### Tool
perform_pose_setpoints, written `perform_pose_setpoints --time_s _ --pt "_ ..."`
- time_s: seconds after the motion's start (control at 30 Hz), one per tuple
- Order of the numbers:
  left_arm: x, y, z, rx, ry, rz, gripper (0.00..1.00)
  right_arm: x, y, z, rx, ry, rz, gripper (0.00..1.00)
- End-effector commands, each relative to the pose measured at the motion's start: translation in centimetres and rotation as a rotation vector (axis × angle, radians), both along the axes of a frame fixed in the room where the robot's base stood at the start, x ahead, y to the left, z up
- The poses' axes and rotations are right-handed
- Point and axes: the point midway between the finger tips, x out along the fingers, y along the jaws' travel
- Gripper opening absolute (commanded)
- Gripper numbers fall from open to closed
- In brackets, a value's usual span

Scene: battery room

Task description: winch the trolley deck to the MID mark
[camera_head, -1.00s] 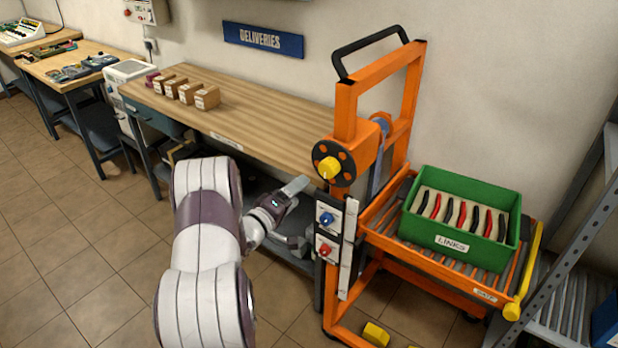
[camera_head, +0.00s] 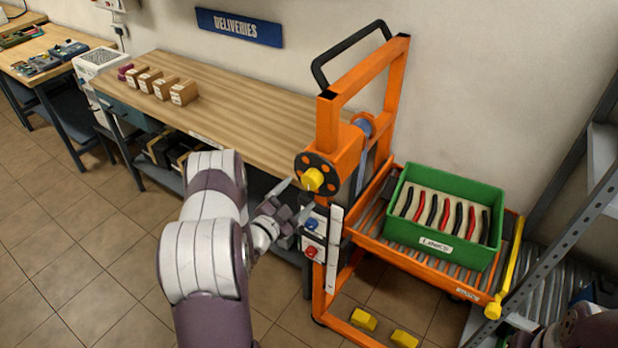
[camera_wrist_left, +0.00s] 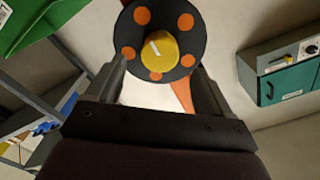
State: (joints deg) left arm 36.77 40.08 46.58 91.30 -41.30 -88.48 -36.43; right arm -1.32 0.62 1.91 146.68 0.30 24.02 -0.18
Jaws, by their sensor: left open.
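The orange trolley (camera_head: 327,130) stands right of the bench. Its winch wheel (camera_head: 328,163) is a black disc with orange spots and a yellow hub knob (camera_head: 312,180). The roller deck (camera_head: 403,255) carries a green crate. A white strip (camera_head: 334,240) runs down the post; no mark on it is readable. My left gripper (camera_head: 296,200) is open and empty, just below and in front of the knob. In the left wrist view the wheel (camera_wrist_left: 128,55) and knob (camera_wrist_left: 158,50) lie ahead between the open fingers, apparently untouched.
The green LINKS crate (camera_head: 408,190) holds red, black and pale strips. Blue and red knobs (camera_head: 311,238) sit on the post's panel. The wooden bench (camera_head: 230,110) is close behind my left arm. Grey shelving (camera_head: 590,220) stands at right.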

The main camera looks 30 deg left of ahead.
Motion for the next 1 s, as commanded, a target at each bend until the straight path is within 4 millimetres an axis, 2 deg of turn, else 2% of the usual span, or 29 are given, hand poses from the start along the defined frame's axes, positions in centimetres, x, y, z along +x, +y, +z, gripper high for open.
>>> perform_pose_setpoints --time_s 0.1,0.3,0.6,0.63,0.8,1.0 --pt "2.9 -0.3 0.4 0.000 0.000 -0.003 0.81 0.0 0.0 1.2 0.000 0.000 0.000 0.26" --pt "5.8 -0.5 0.1 -0.001 -0.001 -0.001 0.81 0.0 0.0 1.9 0.000 0.000 0.000 0.26" --pt "6.4 -0.5 0.0 -0.003 0.000 0.001 0.81 0.0 0.0 1.8 0.000 0.000 0.000 0.26" --pt "6.4 -0.5 0.0 -0.003 0.000 0.001 0.78 0.0 0.0 1.8 0.000 0.000 0.000 0.26" --pt "6.4 -0.5 0.0 -0.003 0.001 0.001 0.26 0.0 0.0 1.8 0.000 0.000 0.000 0.26" --pt "6.4 -0.5 -0.1 -0.011 0.001 0.000 0.26 0.0 0.0 1.7 0.000 0.000 0.000 0.26"
